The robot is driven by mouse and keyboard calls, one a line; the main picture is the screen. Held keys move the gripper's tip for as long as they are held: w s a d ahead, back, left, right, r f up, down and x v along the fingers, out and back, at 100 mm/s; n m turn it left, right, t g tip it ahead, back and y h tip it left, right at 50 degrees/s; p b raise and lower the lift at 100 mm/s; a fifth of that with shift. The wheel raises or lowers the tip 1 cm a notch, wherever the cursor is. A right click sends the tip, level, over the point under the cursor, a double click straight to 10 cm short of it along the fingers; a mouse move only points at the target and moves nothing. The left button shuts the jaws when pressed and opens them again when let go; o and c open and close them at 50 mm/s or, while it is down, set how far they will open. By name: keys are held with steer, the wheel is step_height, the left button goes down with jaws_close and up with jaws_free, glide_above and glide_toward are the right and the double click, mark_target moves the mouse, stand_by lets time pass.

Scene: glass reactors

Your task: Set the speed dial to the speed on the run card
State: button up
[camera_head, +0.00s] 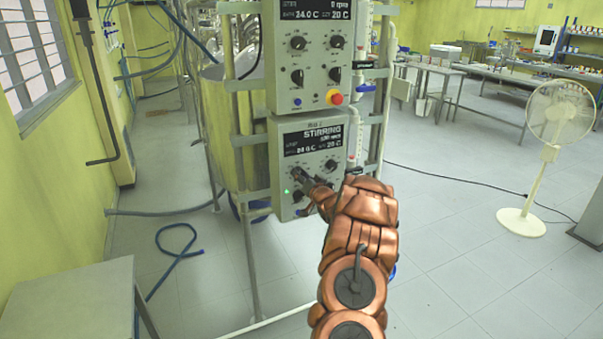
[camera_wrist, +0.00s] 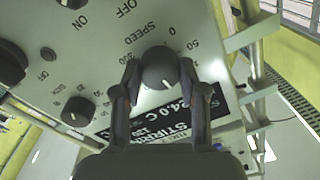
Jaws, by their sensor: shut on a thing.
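The speed dial (camera_wrist: 158,66) is a dark round knob with a white pointer line, on the lower grey control box (camera_head: 283,150). The word SPEED and the marks 0 and 50 show beside it in the wrist view. The pointer line points toward the lower right of that view, on the display side. My gripper (camera_wrist: 158,76) is shut on the dial, one finger on each side. In the head view my gripper (camera_head: 304,181) covers most of the dial. The box's dark display (camera_head: 313,139) reads STIRRING; its smaller figures are hard to read. I cannot make out a run card.
Other dark knobs (camera_wrist: 79,110) sit close beside the dial. The upper control box (camera_head: 312,55) has several knobs and a red button (camera_head: 336,98). Metal frame posts flank the boxes. A white fan (camera_head: 558,115) stands at the right; floor between is clear except a cable.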

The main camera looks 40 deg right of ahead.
steer(key=shift+r+m, duration=0.15)
steer(key=shift+m, duration=0.35)
steer(key=o, duration=1.1)
steer(key=shift+o, duration=0.2)
steer(key=shift+s, duration=0.1)
steer(key=v, duration=1.1)
steer(key=shift+s, duration=0.35)
steer(key=shift+a, duration=0.15)
